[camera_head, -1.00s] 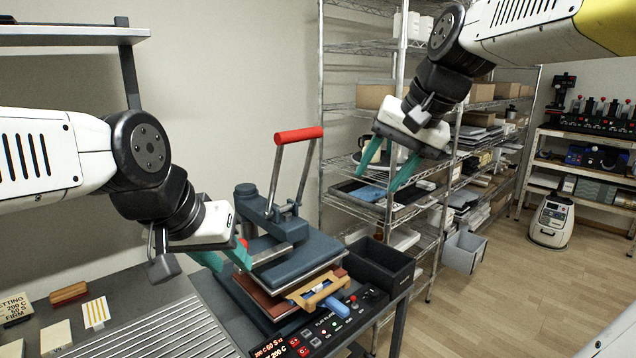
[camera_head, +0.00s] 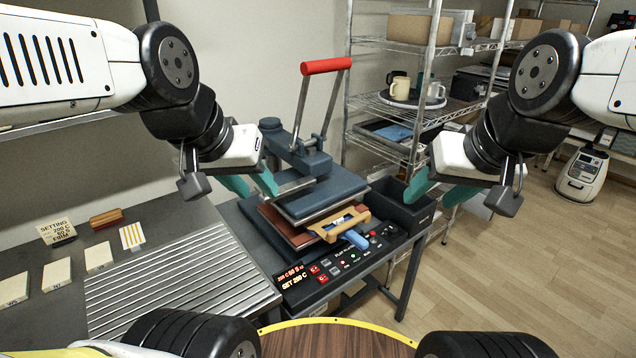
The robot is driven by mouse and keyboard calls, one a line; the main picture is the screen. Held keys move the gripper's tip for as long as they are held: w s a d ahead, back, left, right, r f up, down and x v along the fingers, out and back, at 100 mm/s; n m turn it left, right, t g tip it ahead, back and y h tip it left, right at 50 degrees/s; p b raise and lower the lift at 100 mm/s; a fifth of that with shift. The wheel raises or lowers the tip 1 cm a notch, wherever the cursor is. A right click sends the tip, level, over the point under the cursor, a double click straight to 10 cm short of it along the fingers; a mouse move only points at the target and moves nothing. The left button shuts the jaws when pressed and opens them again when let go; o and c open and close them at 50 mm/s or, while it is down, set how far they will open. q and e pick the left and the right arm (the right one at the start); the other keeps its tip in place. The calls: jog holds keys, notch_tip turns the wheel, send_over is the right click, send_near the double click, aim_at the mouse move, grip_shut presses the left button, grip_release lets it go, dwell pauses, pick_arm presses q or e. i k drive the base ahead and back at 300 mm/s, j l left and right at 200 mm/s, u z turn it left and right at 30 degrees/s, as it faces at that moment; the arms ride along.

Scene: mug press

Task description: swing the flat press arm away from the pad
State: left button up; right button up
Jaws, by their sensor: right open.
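A metal bar (camera_head: 296,186) runs from the plate toward my left gripper. The red handle (camera_head: 326,66) stands raised on two metal links. My left gripper (camera_head: 256,187) is at the bar's left end. Its teal fingers are apart, but whether something is held between them is hidden.
A wooden piece with a blue end (camera_head: 343,226) sits at the press front above the control panel (camera_head: 335,268). The dark bin (camera_head: 402,205) stands right of the press. A ribbed grey surface (camera_head: 180,285) lies left. Shelving with mugs (camera_head: 400,88) stands behind.

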aim_at(278, 138)
jog(key=k+j+u, duration=0.6)
jog(key=j+u, duration=0.15)
